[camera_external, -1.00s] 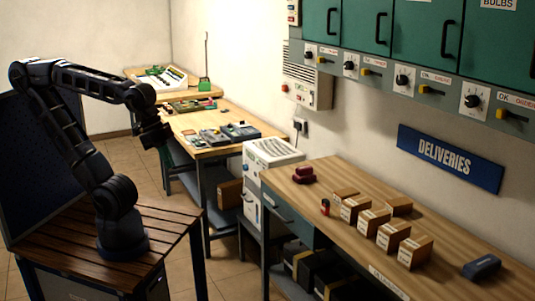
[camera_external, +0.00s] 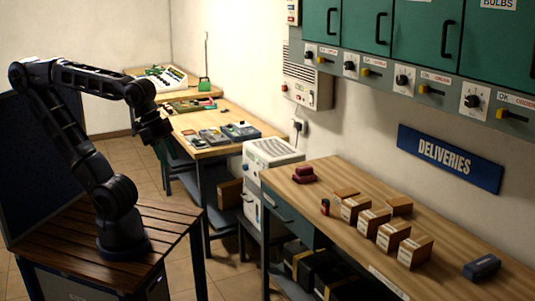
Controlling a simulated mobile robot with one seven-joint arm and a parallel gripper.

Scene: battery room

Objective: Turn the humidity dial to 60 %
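My gripper (camera_external: 157,132) hangs at the end of my raised, bent arm at the left, above the floor and in front of the far bench. It is dark and small, so its finger opening cannot be made out. Several black round dials on white plates sit in a grey strip under the green cabinets, such as one dial (camera_external: 404,79) and another at the right (camera_external: 472,101). A beige wall unit (camera_external: 307,86) with a vented front has small controls. I cannot tell which control is the humidity dial; no percent scale is readable. My gripper is well away from all of them.
A wooden bench (camera_external: 345,179) at the right holds several small cartons (camera_external: 392,236), a dark red object (camera_external: 304,174) and a dark blue-grey item (camera_external: 481,268). A white machine (camera_external: 272,153) stands beside it. A wooden bench (camera_external: 223,153) with devices is beyond.

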